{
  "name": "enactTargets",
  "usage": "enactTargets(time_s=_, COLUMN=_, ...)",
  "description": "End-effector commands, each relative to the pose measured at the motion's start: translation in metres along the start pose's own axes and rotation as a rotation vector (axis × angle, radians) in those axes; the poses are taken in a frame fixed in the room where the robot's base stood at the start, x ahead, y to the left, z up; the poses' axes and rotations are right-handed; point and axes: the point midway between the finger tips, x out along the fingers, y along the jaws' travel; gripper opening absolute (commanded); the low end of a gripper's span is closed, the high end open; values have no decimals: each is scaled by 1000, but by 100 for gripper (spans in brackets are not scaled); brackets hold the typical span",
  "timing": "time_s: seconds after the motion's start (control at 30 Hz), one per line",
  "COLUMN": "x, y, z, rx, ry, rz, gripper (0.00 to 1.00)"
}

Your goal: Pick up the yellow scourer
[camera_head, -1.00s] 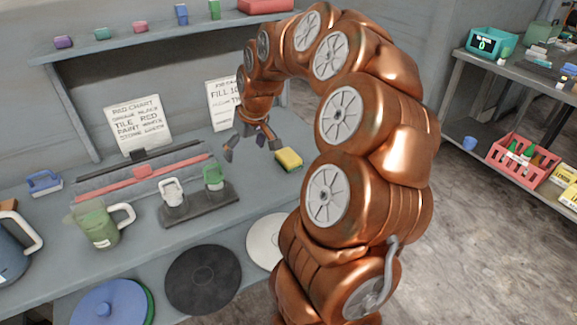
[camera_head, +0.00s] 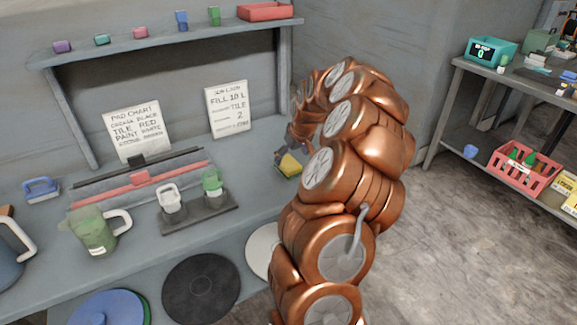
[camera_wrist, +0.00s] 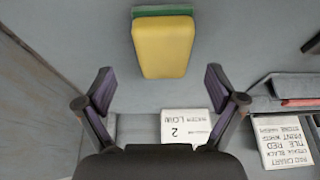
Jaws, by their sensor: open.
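The yellow scourer (camera_head: 289,166) is a small yellow block with a green layer, lying on the grey bench near its right end. In the wrist view the scourer (camera_wrist: 161,46) shows its yellow face, with the green edge at the top of the picture. My gripper (camera_wrist: 160,88) is open, its two fingers standing apart to the left and right, with the scourer ahead and roughly centred between them, not touched. In the head view my gripper (camera_head: 294,143) is just above and beside the scourer, partly hidden by my arm.
A stand with a white and a green-handled item (camera_head: 212,182) and a green jug (camera_head: 95,230) are left of the scourer. A sign reading FILL 10 L (camera_head: 229,109) leans behind it. A shelf (camera_head: 170,42) overhangs the bench's back. Bare bench surrounds the scourer.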

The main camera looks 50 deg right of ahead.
Motion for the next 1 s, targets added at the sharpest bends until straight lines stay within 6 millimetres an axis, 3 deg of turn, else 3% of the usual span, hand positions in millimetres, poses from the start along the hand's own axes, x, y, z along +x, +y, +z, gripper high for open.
enactTargets(time_s=0.3, x=36, y=-5, z=2, rx=1, ry=-4, rz=-2, gripper=94)
enactTargets(time_s=0.6, x=42, y=-5, z=2, rx=0, ry=-1, rz=-1, gripper=94)
enactTargets(time_s=1.0, x=41, y=-4, z=2, rx=0, ry=0, rz=-1, gripper=52)
